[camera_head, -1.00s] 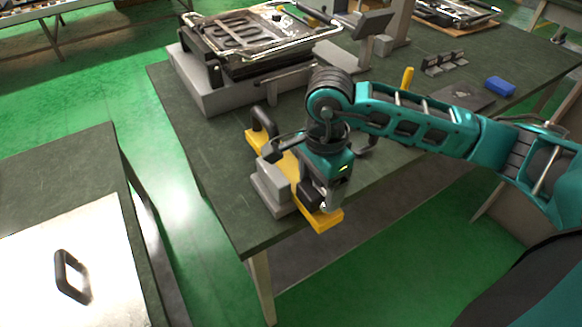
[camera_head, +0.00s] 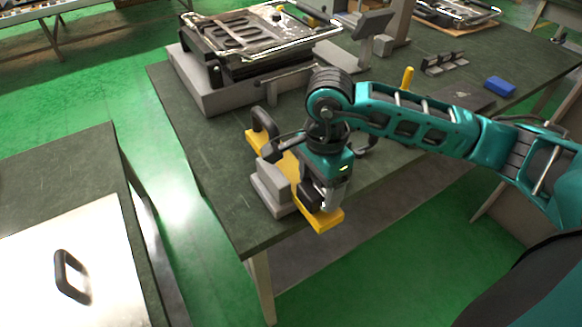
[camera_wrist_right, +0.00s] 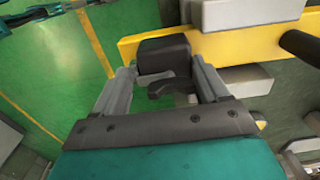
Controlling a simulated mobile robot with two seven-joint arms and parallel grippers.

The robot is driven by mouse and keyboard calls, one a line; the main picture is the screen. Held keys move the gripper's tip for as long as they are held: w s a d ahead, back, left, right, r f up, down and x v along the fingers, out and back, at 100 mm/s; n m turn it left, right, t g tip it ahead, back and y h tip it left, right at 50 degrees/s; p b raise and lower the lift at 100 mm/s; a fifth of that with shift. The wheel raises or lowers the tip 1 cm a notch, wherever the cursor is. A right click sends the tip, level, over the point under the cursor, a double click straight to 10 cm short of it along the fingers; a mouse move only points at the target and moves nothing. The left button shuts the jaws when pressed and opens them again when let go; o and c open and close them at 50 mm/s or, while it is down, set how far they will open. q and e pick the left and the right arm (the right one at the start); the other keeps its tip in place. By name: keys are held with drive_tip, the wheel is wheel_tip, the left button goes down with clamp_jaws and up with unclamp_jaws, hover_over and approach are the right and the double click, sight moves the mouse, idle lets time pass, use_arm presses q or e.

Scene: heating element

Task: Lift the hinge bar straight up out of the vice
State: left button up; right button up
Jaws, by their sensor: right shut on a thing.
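The yellow hinge bar (camera_head: 328,219) lies in the grey vice (camera_head: 271,196) at the table's near corner. A black handle (camera_head: 263,122) stands at its far end. My right gripper (camera_head: 326,203) points down at the bar's near end and partly hides it. In the right wrist view, the gripper's fingers (camera_wrist_right: 163,78) are on either side of a black block (camera_wrist_right: 163,55) at one end of the yellow bar (camera_wrist_right: 222,44), shut on that grip. The vice's grey jaws (camera_wrist_right: 250,12) lie along both sides of the bar. My left gripper is not in view.
The green-topped table (camera_head: 205,155) carries a grey fixture with a metal heating unit (camera_head: 265,40) behind the vice. A blue block (camera_head: 499,86) lies at the right. A lower table with a pale plate (camera_head: 100,265) and black handle stands at the left. Open floor lies between.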

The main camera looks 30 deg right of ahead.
drive_tip(key=shift+w+r+p, duration=0.1)
drive_tip(key=shift+r+p, duration=0.8)
drive_tip(key=shift+r, duration=0.6)
drive_tip(key=shift+r+p, duration=0.3)
drive_tip(key=shift+r, duration=2.3)
